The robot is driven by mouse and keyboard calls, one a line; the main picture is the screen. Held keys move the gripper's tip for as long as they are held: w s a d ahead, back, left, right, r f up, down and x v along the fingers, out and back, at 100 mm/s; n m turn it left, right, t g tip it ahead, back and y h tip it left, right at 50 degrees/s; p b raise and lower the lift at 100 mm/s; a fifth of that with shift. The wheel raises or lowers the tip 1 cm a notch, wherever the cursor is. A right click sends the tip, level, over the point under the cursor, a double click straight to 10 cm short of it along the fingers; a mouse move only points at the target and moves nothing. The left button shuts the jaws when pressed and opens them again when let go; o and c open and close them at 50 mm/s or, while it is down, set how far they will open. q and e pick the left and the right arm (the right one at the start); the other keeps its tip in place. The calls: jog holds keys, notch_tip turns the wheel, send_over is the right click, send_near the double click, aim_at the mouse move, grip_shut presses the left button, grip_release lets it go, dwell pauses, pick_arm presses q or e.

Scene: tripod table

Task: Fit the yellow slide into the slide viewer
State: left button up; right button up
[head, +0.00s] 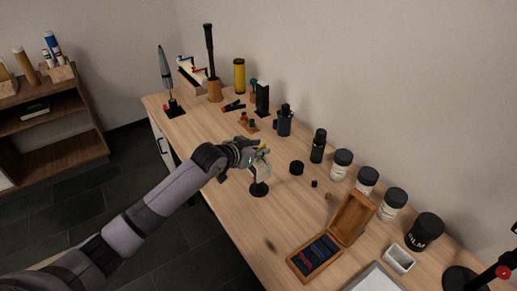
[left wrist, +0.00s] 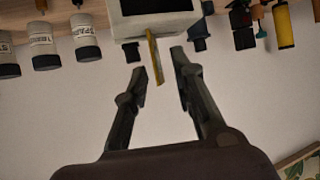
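The slide viewer (head: 261,171) is a pale box on a dark round stand near the table's front edge. It also shows upside down at the top of the left wrist view (left wrist: 155,24). The yellow slide (left wrist: 154,58) is seen nearly edge-on at the viewer, sticking out from it; how deep it sits is hidden. My left gripper (left wrist: 158,62) is open around the slide, with a gap visible on both sides of it. In the head view my left gripper (head: 256,152) is at the viewer's top and covers part of it. My right gripper is not in view.
An open wooden box (head: 318,258) with dark blue contents stands to the right. Several white jars with black lids, a dark bottle (head: 318,146) and a black canister (head: 424,231) line the wall side. A small black cap (head: 296,167) lies behind the viewer.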

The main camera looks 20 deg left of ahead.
pick_arm(q)
jog(key=shift+r, duration=0.1)
jog(key=shift+s+a+r, duration=0.15)
jog(key=shift+s, duration=0.25)
jog(key=b+v, duration=0.1)
jog(key=v, duration=1)
